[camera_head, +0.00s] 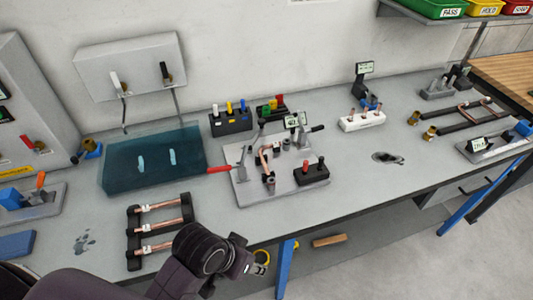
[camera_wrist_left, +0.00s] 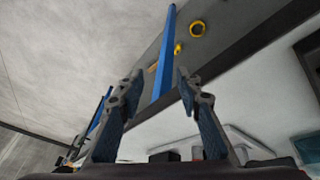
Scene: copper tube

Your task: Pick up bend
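A bent copper piece (camera_head: 265,160), which looks like the bend, stands in the grey fixture plate (camera_head: 240,187) at the middle of the bench. Its lower end is hard to make out among the fixture posts. My left gripper (camera_head: 248,264) is low at the bench's front edge, left of and in front of the fixture, well apart from the copper piece. In the left wrist view its two fingers (camera_wrist_left: 158,82) are spread with nothing between them; a blue bench leg shows beyond. My right gripper is in neither view.
A black rack with copper tubes (camera_head: 160,207) lies left of the fixture. A dark translucent box (camera_head: 125,175) stands behind it. A red-handled tool (camera_head: 220,170) and a black block (camera_head: 312,176) are close to the copper piece. Bench right of the fixture is mostly clear.

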